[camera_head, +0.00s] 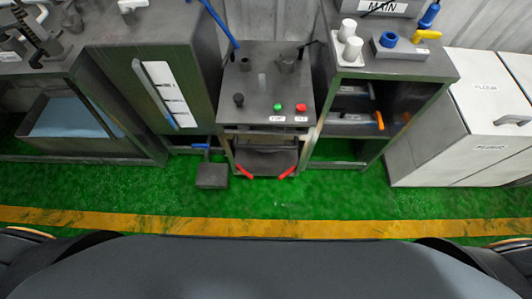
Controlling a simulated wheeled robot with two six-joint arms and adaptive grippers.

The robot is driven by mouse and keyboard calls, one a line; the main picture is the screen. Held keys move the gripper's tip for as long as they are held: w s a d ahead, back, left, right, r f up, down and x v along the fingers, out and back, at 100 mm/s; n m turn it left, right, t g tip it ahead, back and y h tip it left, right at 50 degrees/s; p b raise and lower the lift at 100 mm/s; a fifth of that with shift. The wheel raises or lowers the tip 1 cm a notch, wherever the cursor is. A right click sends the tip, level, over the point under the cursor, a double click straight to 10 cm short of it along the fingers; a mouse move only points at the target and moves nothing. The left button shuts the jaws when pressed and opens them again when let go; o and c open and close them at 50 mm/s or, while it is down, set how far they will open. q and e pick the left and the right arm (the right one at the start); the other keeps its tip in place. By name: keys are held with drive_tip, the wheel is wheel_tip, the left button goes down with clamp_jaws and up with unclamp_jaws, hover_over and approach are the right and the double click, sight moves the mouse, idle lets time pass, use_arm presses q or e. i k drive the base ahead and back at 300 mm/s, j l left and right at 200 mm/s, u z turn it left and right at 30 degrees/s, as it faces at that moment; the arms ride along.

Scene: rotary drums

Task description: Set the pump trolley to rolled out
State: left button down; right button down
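A dark low unit with two red handles (266,160) sits in the bay under the middle machine's top. It looks like the pump trolley, but no label on it can be read. Its front edge is about level with the front of the bay, and its back is hidden under the machine. I cannot tell how far it is rolled in or out. Neither of my grippers is in view. Only my own dark body shows along the bottom edge.
The middle machine's top (262,90) carries a green and a red button. A grey pedal box (212,175) stands on the green floor left of the bay. An open cabinet (375,110) and white flour bins (455,125) stand right. Floor is clear before the bay up to a yellow stripe (270,227).

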sight(265, 141)
drive_tip(key=l, duration=1)
drive_tip(key=k+l+u, duration=0.15)
drive_tip(key=l, duration=0.85)
